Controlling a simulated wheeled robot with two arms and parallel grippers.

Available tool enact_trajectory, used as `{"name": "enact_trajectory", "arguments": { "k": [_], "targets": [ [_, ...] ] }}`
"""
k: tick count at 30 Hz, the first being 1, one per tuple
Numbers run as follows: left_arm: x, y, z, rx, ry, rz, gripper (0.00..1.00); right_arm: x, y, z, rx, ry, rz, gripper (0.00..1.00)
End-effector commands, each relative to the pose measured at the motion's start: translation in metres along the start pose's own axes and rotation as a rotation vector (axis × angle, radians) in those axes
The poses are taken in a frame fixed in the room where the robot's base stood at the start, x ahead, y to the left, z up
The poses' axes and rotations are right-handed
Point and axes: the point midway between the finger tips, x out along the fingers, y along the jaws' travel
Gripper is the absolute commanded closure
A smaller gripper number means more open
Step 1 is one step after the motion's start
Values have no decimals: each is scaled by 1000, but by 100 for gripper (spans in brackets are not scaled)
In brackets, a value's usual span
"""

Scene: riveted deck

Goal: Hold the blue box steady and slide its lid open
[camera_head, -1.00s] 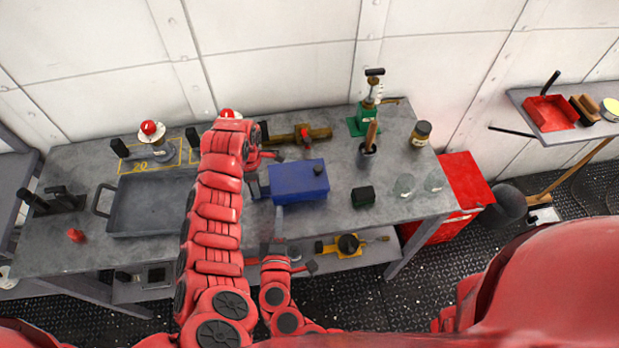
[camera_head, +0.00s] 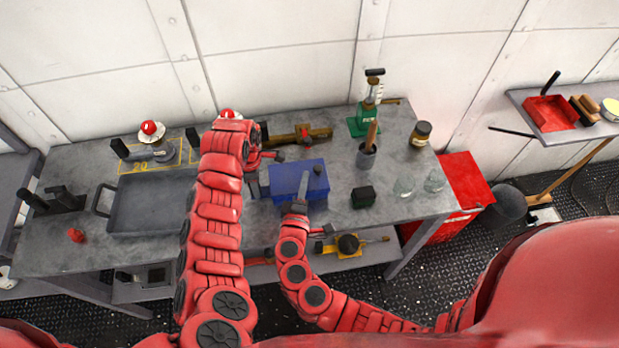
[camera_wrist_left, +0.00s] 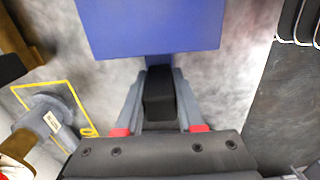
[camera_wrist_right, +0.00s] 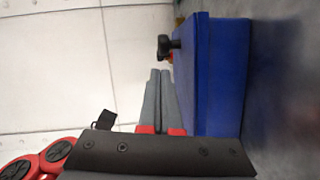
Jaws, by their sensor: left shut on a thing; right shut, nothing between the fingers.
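The blue box (camera_head: 287,186) stands on the grey table, its lid (camera_head: 290,172) on top with a dark knob (camera_head: 318,170) near the right end. My left gripper (camera_head: 262,184) is at the box's left end, shut on its handle. In the left wrist view the fingers (camera_wrist_left: 160,72) flank a dark handle block (camera_wrist_left: 159,95) below the blue box (camera_wrist_left: 150,28).
A grey tray (camera_head: 150,205) lies left of my left arm. A small dark green box (camera_head: 363,197), a cup with a wooden handle (camera_head: 367,155) and glasses (camera_head: 404,188) stand to the right. A brown tool (camera_head: 300,135) lies behind the blue box.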

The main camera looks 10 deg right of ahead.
Motion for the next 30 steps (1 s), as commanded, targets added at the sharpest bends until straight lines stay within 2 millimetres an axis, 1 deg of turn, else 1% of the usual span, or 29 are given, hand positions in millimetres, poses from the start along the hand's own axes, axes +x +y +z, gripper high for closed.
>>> {"name": "enact_trajectory", "arguments": {
  "k": [1, 3, 6, 16, 19, 20, 23, 27, 30],
  "targets": [
    [0, 0, 0, -1, 0, -1, 100, 4, 0, 5, -1, -3, 1, 100],
    [0, 0, 0, -1, 0, 0, 100, 8, 0, 10, -1, -4, 0, 100],
    [0, 0, 0, 0, 0, 0, 100, 11, -1, 13, -1, -3, -1, 100],
    [0, 0, 0, 0, 0, 0, 100, 12, -1, 13, -1, -1, -1, 100],
    [0, 0, 0, 0, 0, 0, 100, 14, 0, 19, -1, -3, 0, 100],
    [0, 0, 0, 0, 0, 0, 100, 16, 1, 23, -2, -3, 1, 100],
    [0, 0, 0, 0, 0, -1, 100, 23, 5, 45, -4, -6, 3, 100],
    [0, 0, -1, 0, 1, -1, 100, 34, 10, 79, -3, -9, 2, 100],
    [0, 0, -1, 0, 1, -1, 100, 39, 14, 95, -2, -5, 3, 100]
  ]
}}
